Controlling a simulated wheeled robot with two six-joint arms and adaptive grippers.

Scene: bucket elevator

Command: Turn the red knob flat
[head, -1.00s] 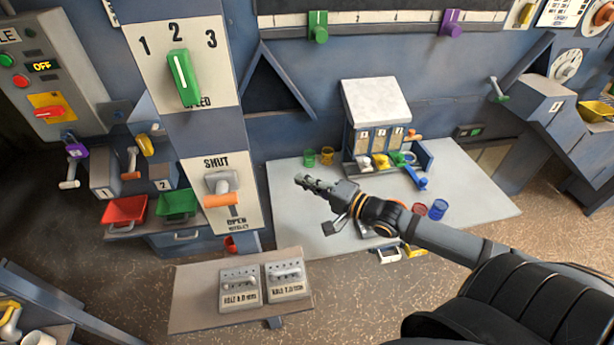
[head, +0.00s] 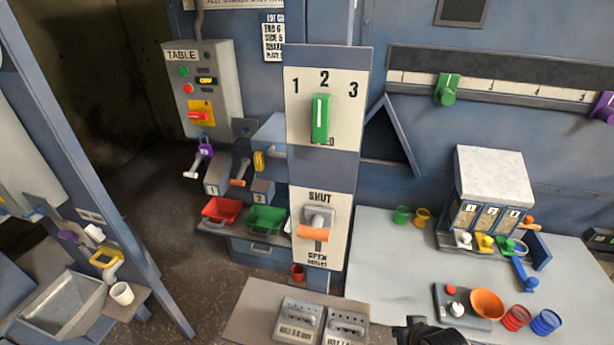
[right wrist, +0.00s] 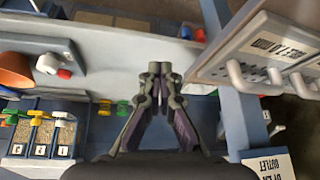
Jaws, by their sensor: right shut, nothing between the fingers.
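The red knob (head: 199,115) sits on a yellow plate (head: 206,105) low on the grey TABLE panel (head: 177,75), at the upper left of the head view. Its bar looks roughly level, lying across the plate. A purple padlock-like piece (head: 205,150) is just below it. My right gripper (right wrist: 160,68) is shut and empty in the right wrist view, over the light bench and far from the knob. In the head view only a dark part of my right arm shows at the bottom edge. My left gripper is not in view.
A post with a green speed knob (head: 320,118) and an orange-handled outlet lever (head: 314,233) stands between the panel and the bench (head: 385,270). Red (head: 221,210) and green (head: 266,219) trays jut out below the panel.

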